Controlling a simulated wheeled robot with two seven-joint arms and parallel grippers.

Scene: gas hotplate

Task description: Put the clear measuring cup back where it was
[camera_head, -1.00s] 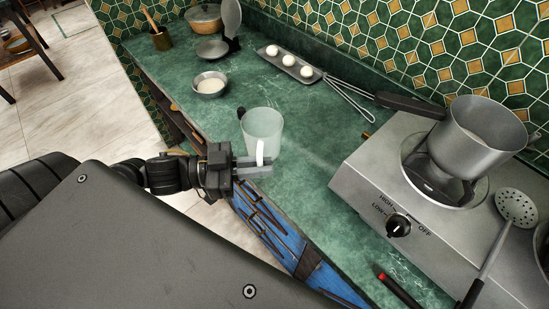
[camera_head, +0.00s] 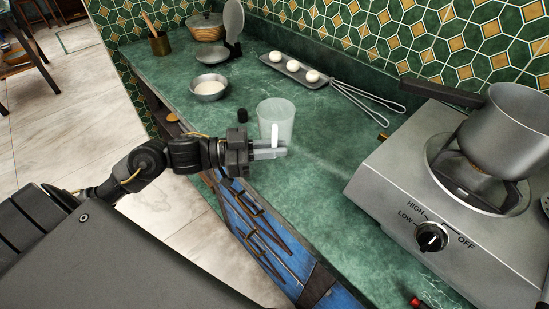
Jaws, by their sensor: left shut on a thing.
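The clear measuring cup (camera_head: 277,117) is upright at the front part of the green counter (camera_head: 320,165). Its handle faces my left gripper (camera_head: 271,149). My left gripper is shut on the handle, reaching in from the left over the counter's front edge. The cup looks to be at or just above the counter; I cannot tell whether its base touches. My right gripper does not show.
A metal bowl of white contents (camera_head: 209,88) stands behind and left of the cup. A small black object (camera_head: 242,116) is close to the cup's left. A tray with white balls (camera_head: 296,70) and a whisk (camera_head: 362,95) lie behind. The gas hotplate (camera_head: 390,190) with a pot (camera_head: 505,130) is at right.

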